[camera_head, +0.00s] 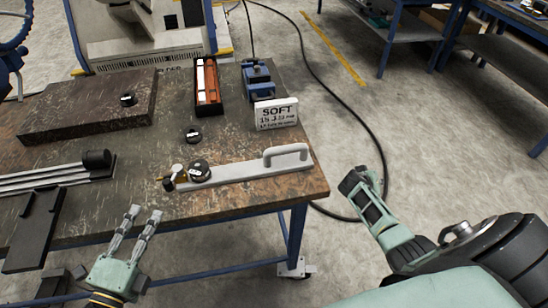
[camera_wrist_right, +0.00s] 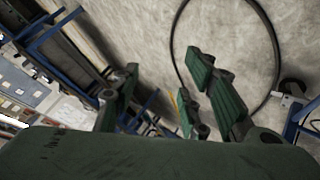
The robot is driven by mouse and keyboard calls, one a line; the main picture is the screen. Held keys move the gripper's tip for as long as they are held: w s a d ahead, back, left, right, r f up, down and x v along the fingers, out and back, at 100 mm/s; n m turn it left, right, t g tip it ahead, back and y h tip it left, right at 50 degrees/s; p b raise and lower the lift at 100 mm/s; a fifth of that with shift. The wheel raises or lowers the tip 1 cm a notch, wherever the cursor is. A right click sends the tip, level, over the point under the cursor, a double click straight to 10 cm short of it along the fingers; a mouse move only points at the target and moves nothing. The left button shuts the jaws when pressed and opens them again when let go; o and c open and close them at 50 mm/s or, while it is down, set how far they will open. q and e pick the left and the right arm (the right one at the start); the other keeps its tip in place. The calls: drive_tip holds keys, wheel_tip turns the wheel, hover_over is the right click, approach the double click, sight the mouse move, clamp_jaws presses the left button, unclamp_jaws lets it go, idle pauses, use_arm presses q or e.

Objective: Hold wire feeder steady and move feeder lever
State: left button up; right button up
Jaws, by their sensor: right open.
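No part is clearly recognisable as the wire feeder or its lever. A long light-grey bar (camera_head: 240,172) lies near the table's front right edge, with a raised loop handle (camera_head: 287,153) at its right end and a round black dial with brass fittings (camera_head: 198,171) at its left end. A small blue device (camera_head: 257,77) stands at the back right. My left gripper (camera_head: 144,212) is open and empty at the front edge, left of the bar and apart from it. My right gripper (camera_head: 355,182) is off the table's right side; its open, empty fingers show in the right wrist view (camera_wrist_right: 163,65).
A black cable (camera_head: 372,130) lies on the open floor to the right.

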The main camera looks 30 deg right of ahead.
drive_tip(key=w+d+r+m+g+h, duration=0.1)
drive_tip(key=d+r+m+h, duration=0.15)
drive_tip(key=d+r, duration=0.45)
drive_tip(key=w+d+r+m+h, duration=0.1)
drive_tip(key=w+d+r+m, duration=0.15)
drive_tip(key=r, duration=0.95)
wheel_tip(320, 180, up, 8)
drive_tip(key=a+f+m+g+h, duration=0.1)
drive_tip(key=m+h, duration=0.1)
drive_tip(key=m, duration=0.3)
drive_tip(key=w+a+r+m+t+h, duration=0.1)
drive_tip(key=w+a+r+m, duration=0.15)
drive_tip(key=a, duration=0.75)
drive_tip(key=w+a+r+m, duration=0.2)
drive_tip(key=a+r+m, duration=0.2)
drive_tip(key=a, duration=0.5)
drive_tip(key=m+t+y, duration=0.3)
drive_tip(key=t+y, duration=0.1)
approach(289, 151)
drive_tip(key=d+f, duration=0.1)
drive_tip(key=d, duration=0.1)
drive_tip(key=shift+h, duration=0.25)
drive_tip(key=shift+w+a+x, duration=0.1)
drive_tip(key=shift+w+x, duration=0.05)
drive_tip(key=shift+x, duration=1.2)
drive_tip(key=shift+w+a+x, duration=0.1)
drive_tip(key=shift+w+x, duration=0.05)
drive_tip(key=shift+x, duration=1.15)
drive_tip(key=shift+w+x, duration=0.15)
drive_tip(key=shift+x, duration=1.2)
